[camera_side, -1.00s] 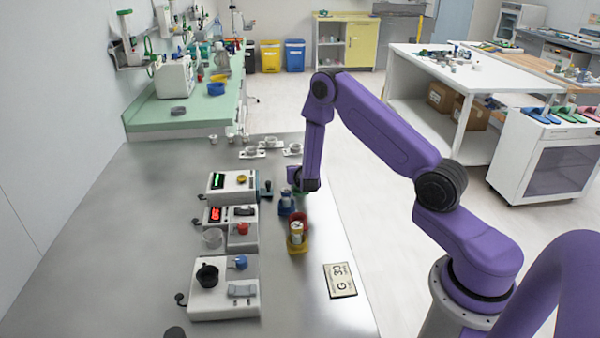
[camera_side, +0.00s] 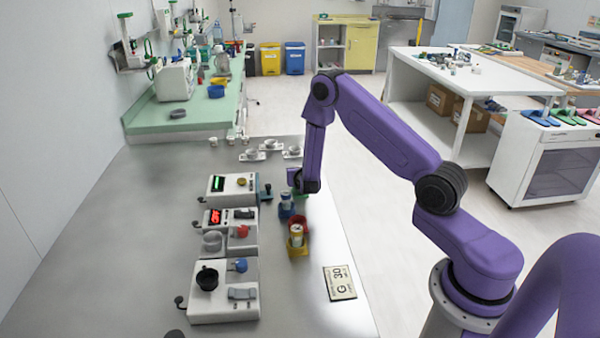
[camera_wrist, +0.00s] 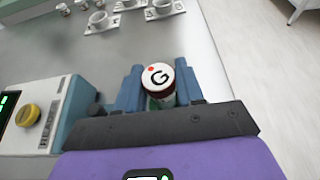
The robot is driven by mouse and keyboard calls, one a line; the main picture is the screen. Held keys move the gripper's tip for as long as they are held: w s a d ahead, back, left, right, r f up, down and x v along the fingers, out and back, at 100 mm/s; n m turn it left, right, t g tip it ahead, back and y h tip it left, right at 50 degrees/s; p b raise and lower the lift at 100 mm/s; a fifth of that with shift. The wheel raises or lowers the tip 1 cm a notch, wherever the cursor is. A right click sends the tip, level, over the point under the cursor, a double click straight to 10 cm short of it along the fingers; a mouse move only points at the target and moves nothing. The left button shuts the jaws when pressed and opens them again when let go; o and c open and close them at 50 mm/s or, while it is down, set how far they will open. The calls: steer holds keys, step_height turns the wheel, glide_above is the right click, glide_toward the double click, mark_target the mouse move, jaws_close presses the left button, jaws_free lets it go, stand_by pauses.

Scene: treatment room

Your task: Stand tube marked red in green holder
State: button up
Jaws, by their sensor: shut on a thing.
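In the wrist view a tube (camera_wrist: 158,78) with a white cap, a black letter G and a red dot stands between the blue fingers of my gripper (camera_wrist: 160,88), which is shut on it. A bit of green, the green holder (camera_wrist: 152,104), shows just below the tube. I cannot tell whether the tube's foot is inside the holder. In the side view my gripper (camera_side: 296,188) is low over the far end of the holder row, and hides most of the tube and green holder.
Nearer in the row stand a blue holder (camera_side: 286,212) and a yellow holder (camera_side: 298,252), each with a tube, and a red holder (camera_side: 305,222). White instruments (camera_side: 232,187) stand to the left. A G 30 card (camera_side: 340,282) lies near the right edge. Cups (camera_side: 270,146) stand beyond.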

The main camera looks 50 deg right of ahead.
steer(key=shift+f, duration=0.8)
steer(key=o, duration=0.8)
steer(key=shift+o, duration=0.2)
steer(key=shift+a, duration=0.1)
steer(key=v, duration=1)
steer(key=shift+s+a+r, duration=0.15)
steer(key=shift+s+a, duration=0.1)
steer(key=shift+s, duration=0.05)
steer(key=s+a+r+m+g+h, duration=0.2)
steer(key=s+a+r+m+g, duration=0.1)
steer(key=s+r+m, duration=0.55)
steer(key=s+a+r+m+g+y, duration=0.2)
steer(key=s+a+y, duration=0.4)
steer(key=s, duration=0.6)
steer(key=s+a+r+m+g+y, duration=0.3)
steer(key=s+a, duration=0.6)
steer(key=s, duration=0.3)
steer(key=m+g+y, duration=0.1)
steer(key=y, duration=0.1)
steer(key=shift+s+a+r+y, duration=0.2)
steer(key=shift+a+y, duration=0.2)
